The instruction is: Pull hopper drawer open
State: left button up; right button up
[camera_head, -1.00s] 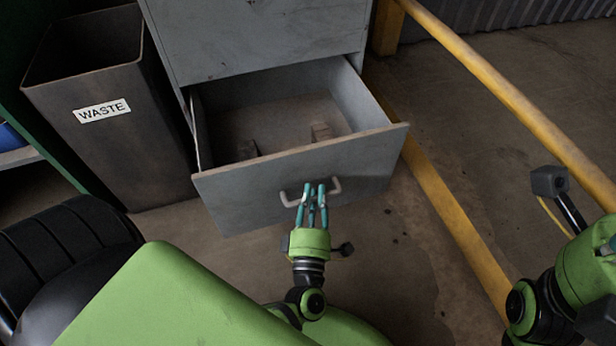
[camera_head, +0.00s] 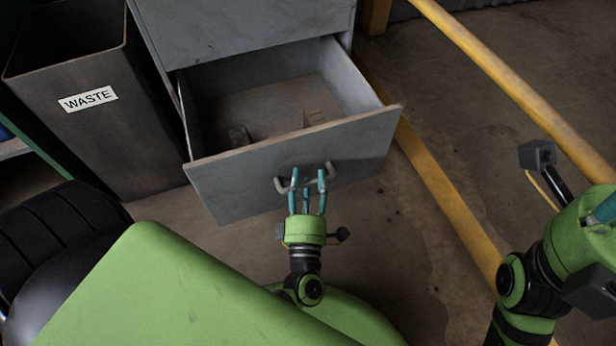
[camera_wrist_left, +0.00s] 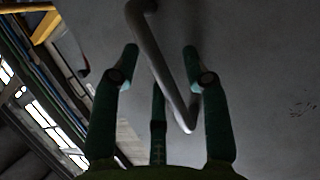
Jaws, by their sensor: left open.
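The grey drawer (camera_head: 240,180) at the bottom of a metal cabinet stands pulled well out, its inside visible. Its pale bar handle (camera_head: 280,186) is on the front panel. My left gripper (camera_head: 308,177) is at the handle with its fingers spread apart. In the left wrist view the handle (camera_wrist_left: 152,50) runs slantwise between the open fingers of my left gripper (camera_wrist_left: 160,62); I cannot tell whether they touch it. My right gripper (camera_head: 606,209) shows only as a teal piece at the right edge, the rest cut off.
A few small brick-like blocks (camera_head: 314,117) lie in the drawer. A dark waste bin (camera_head: 95,140) stands left of the cabinet (camera_head: 240,30). A yellow rail (camera_head: 510,82) runs along the right.

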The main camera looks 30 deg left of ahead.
pick_arm(q)
jog(key=v, duration=0.8)
jog(key=shift+f, duration=0.1)
dwell(0.3)
